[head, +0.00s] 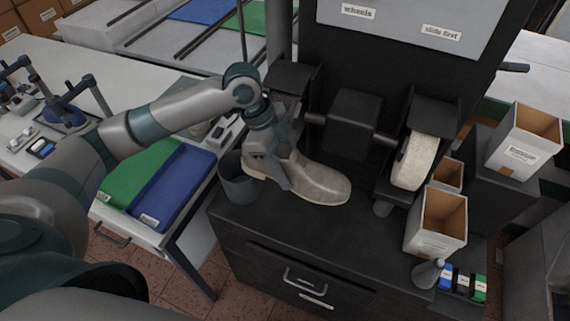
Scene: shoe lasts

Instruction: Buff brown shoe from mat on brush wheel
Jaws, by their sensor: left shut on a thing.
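A grey-brown shoe (315,183) is in the middle of the head view, over the front of the black machine cabinet, toe pointing right. My left gripper (275,170) is shut on the shoe near its heel and opening. The arm hides part of the shoe's upper. The left wheel of the machine, probably the brush wheel (287,103), sits under a dark hood just behind my gripper and is mostly hidden. I cannot tell whether the shoe touches it. A pale wheel (415,161) is on the right end of the shaft. My right gripper is not in view.
A dark bin (237,186) stands close to the shoe's heel. Open boxes (436,232) and (522,150) stand at the right. A grey cone-shaped thing (427,273) and small coloured tins (462,283) are at the front right. The cabinet top before the shoe is clear.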

